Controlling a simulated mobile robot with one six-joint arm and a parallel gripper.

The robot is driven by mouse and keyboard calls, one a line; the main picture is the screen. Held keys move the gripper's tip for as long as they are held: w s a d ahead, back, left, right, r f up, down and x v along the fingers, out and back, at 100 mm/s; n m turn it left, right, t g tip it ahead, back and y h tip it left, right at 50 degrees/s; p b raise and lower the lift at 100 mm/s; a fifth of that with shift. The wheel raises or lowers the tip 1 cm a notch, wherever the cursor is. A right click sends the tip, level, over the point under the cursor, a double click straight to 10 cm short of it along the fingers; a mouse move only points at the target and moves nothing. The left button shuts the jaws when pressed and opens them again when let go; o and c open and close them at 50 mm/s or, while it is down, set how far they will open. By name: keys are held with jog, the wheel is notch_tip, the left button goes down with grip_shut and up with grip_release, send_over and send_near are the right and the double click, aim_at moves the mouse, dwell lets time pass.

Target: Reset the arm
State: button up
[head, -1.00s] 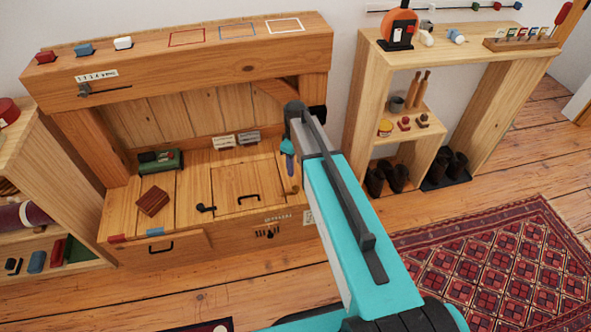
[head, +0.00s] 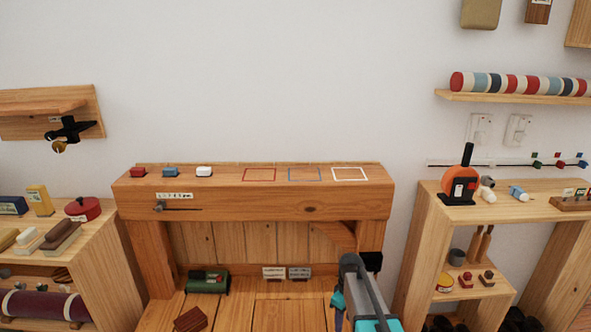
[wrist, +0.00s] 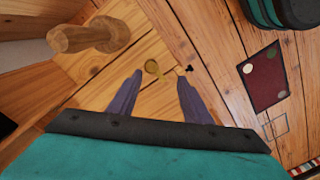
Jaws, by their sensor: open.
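My gripper (wrist: 155,92) is open in the wrist view, its two dark purple fingers apart with nothing held between them. Wooden boards lie beyond the fingers. A small brass-coloured piece (wrist: 152,68) shows between and beyond the fingertips, seemingly apart from them. In the head view my teal and grey arm (head: 362,295) enters at the bottom edge, in front of the right part of the wooden bench (head: 250,205).
A turned wooden piece (wrist: 90,36) is close at the upper left in the wrist view. A dark red panel (wrist: 265,78) lies at right. In the head view, shelves stand left (head: 95,235) and right (head: 417,235) of the bench. The wall above it is mostly bare.

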jog(key=s+f+m+g+p, duration=0.2)
jog(key=s+f+m, duration=0.2)
jog(key=s, duration=1.6)
jog(key=s+a+f+m+g+p, duration=0.1)
jog(key=s+f+m, duration=0.4)
jog(key=s, duration=1.5)
jog(key=shift+f+g+p, duration=0.9)
jog(key=shift+f+p, duration=0.25)
jog(key=shift+f, duration=1.55)
